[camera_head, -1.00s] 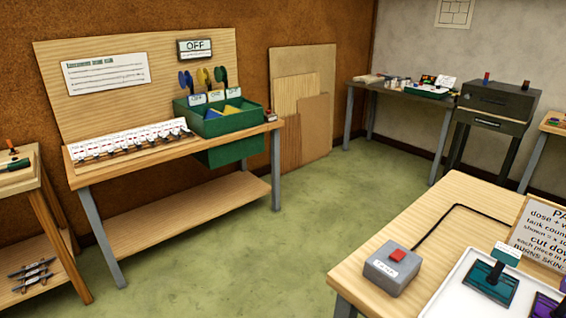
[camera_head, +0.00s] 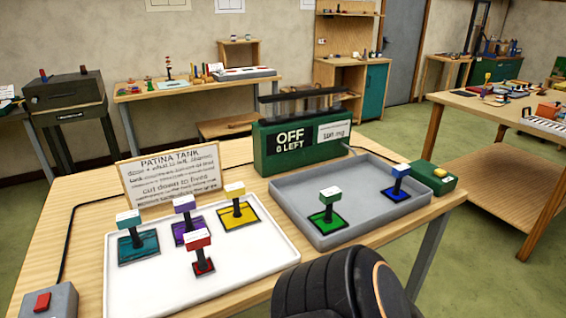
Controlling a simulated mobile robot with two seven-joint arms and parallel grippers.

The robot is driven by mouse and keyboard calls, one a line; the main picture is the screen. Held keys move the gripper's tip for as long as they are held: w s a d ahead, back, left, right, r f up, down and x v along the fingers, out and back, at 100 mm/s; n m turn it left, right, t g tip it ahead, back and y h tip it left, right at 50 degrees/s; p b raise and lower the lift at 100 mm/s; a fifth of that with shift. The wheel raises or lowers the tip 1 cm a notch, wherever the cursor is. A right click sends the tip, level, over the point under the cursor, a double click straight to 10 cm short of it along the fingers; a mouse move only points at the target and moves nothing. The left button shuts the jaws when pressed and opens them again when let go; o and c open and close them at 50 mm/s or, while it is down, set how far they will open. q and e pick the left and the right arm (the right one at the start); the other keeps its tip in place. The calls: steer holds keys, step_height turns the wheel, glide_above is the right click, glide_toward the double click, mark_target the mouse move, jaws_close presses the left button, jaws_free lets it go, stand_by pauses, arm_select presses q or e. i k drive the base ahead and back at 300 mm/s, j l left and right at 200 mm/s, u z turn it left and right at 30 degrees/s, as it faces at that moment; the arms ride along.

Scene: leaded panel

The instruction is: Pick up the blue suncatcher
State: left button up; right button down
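The blue suncatcher (camera_head: 397,194) is a small blue plate with a dark post and a blue, white-topped block. It stands upright at the right end of the shallow grey tray (camera_head: 300,208) on the near table. A green suncatcher (camera_head: 327,218) of the same form stands to its left in that tray. Neither gripper is in view. A dark rounded part of my arm shows at the bottom middle, apart from the blue suncatcher in the picture.
A white tray (camera_head: 140,292) at left holds teal, purple, yellow and red pieces. Behind stand a sign (camera_head: 170,175) and a green tank (camera_head: 300,145) reading "OFF 0 LEFT". A green box with a yellow button (camera_head: 438,174) sits right of the grey tray. A red-button box (camera_head: 45,300) is front left.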

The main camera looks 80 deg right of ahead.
mark_target(394, 193)
steer(key=z, duration=3.25)
